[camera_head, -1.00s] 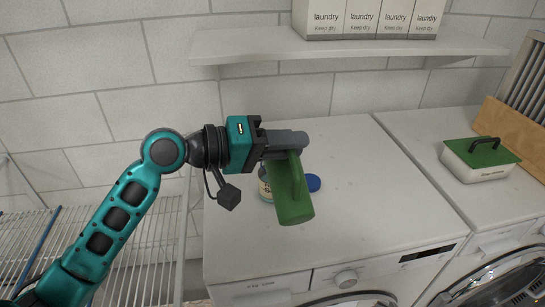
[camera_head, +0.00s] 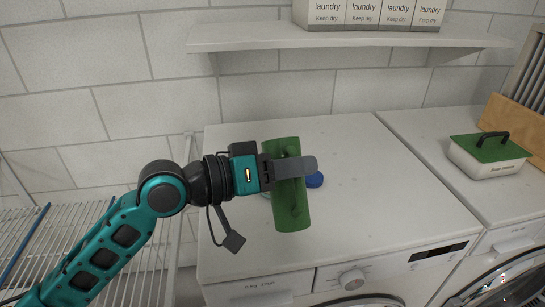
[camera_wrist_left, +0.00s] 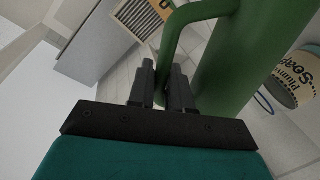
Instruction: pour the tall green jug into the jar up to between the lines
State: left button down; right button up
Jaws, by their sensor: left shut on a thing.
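The tall green jug (camera_head: 289,212) is held above the white worktop and hides most of the jar. My left gripper (camera_head: 288,168) is shut on the jug's handle; the handle (camera_wrist_left: 172,32) and body (camera_wrist_left: 240,62) show close up in the wrist view, with the gripper fingers (camera_wrist_left: 163,88) on the handle. I see no liquid stream. My right gripper is not in view.
A blue round thing (camera_head: 315,180) lies on the white worktop (camera_head: 370,190), just right of the jug. A white box with a green lid (camera_head: 489,150) stands further right. A shelf (camera_head: 350,40) with laundry boxes (camera_head: 372,14) is above. The worktop's middle right is clear.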

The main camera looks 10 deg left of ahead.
aim_at(296, 188)
pick_arm(q)
jog(key=shift+s+d+f+m+b, duration=0.2)
jog(key=shift+s+f+m+b, duration=0.2)
jog(key=shift+f, duration=0.2)
jog(key=shift+s+d+f+m, duration=0.15)
jog(key=shift+s+f+m, duration=0.1)
jog(key=shift+s+m, duration=0.05)
jog(key=shift+s+d+f+b, duration=0.15)
jog(key=shift+s+f+b, duration=0.1)
jog(key=shift+b, duration=0.15)
jog(key=s+f+m+b, duration=0.1)
jog(key=m, duration=0.1)
jog(key=s+d+f+m+t+b, duration=0.1)
jog(key=m, duration=0.1)
jog(key=s+f+m+b, duration=0.1)
jog(key=shift+s+d+f+m+h+b, duration=0.2)
jog(key=shift+d+m+h+b, duration=0.1)
jog(key=shift+d+m+b, duration=0.1)
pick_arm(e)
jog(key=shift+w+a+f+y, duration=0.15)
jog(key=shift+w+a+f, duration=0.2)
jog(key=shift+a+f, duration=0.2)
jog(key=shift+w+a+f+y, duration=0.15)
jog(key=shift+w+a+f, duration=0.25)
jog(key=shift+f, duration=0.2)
pick_arm(q)
jog(key=shift+r, duration=0.1)
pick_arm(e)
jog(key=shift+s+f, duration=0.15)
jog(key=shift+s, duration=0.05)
